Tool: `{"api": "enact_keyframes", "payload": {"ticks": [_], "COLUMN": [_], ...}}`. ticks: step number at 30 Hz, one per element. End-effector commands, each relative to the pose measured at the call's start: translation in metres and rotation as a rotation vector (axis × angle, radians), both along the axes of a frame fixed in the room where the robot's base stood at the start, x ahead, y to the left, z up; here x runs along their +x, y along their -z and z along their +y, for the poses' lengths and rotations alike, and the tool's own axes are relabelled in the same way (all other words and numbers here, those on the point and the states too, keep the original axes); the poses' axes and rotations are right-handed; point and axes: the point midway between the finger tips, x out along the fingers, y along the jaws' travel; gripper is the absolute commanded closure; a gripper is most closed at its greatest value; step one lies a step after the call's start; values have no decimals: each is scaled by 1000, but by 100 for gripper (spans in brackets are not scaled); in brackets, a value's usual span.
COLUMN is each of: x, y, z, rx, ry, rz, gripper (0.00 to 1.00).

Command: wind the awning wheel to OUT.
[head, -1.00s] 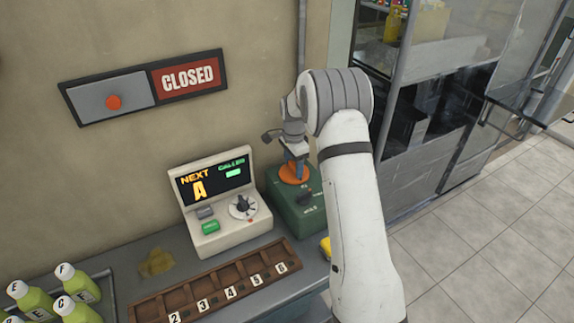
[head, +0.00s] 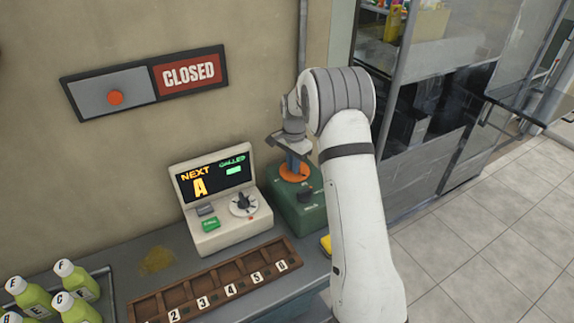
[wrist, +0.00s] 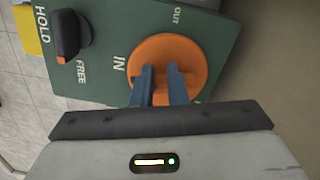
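The awning wheel (wrist: 188,52) is a round orange disc on a green box (head: 308,215). In the wrist view, IN is printed left of the wheel and OUT beyond it on the upper right. In the head view the wheel (head: 295,178) shows below my gripper. My gripper (wrist: 160,68) has its two blue fingers over the near part of the wheel, with a narrow gap between them. Orange shows in that gap and right of the fingers. I cannot tell whether they press on a raised part of the wheel. No pointer on the wheel is clear.
A black knob (wrist: 70,35) marked HOLD and FREE sits on the same box. A cream console (head: 222,215) stands left of it. A numbered wooden rack (head: 215,284) and green bottles (head: 75,275) are on the counter. A CLOSED sign (head: 188,75) hangs on the wall.

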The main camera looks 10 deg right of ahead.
Motion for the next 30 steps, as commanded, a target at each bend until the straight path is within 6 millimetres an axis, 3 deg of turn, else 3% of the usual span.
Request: {"api": "enact_keyframes", "payload": {"ticks": [1,19,30], "x": [8,6,5], "y": [-11,-53,-78], "z": [-7,0,1], "rx": [-11,-8,-6], "ry": [5,3,2], "rz": [-33,-24,-20], "gripper": [68,19,18]}}
